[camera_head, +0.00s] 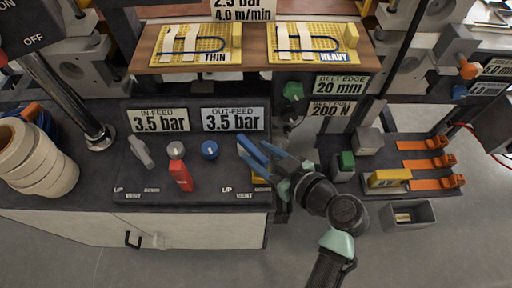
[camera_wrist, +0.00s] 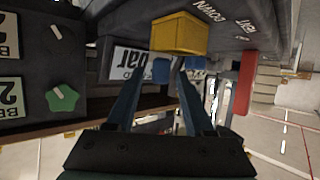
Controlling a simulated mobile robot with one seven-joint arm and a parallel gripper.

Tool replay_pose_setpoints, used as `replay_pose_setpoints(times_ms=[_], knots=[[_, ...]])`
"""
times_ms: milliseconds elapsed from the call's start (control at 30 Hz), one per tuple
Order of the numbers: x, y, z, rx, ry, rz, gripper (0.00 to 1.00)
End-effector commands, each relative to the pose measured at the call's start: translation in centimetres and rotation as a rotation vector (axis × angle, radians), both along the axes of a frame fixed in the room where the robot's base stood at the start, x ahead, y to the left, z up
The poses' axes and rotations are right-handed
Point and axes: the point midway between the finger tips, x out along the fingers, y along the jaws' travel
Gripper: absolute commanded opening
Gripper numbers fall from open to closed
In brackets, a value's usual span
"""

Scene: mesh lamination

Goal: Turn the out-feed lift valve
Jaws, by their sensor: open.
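My gripper (camera_head: 251,148) reaches in from the right over the right end of the dark control panel (camera_head: 215,186). Its two blue fingers are apart with nothing held between them, as the wrist view (camera_wrist: 160,78) also shows. A yellow block-shaped handle (camera_head: 262,180), apparently the out-feed lift valve's, shows only as a sliver below the fingers. In the wrist view the yellow handle (camera_wrist: 180,33) is large, just beyond the fingertips, beside the upside-down VENT and DOWN lettering. Contact cannot be told. The OUT-FEED 3.5 bar display (camera_head: 233,119) is behind.
A blue knob (camera_head: 209,149), a grey knob (camera_head: 176,149), a red handle (camera_head: 181,176) and a grey lever (camera_head: 140,152) stand on the panel to the left. A green knob (camera_head: 293,91) is behind. A small open box (camera_head: 408,216) is at right.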

Motion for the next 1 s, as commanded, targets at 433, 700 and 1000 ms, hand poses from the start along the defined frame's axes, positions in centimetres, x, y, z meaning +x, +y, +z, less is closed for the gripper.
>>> replay_pose_setpoints(times_ms=[433, 700, 1000], knots=[[1.21, 0.99, -0.63, -0.001, -0.001, -0.001, 0.53], [1.19, 0.98, -0.62, -0.001, -0.001, -0.001, 0.11], [1.19, 0.96, -0.61, -0.001, -0.001, -0.001, 0.0]])
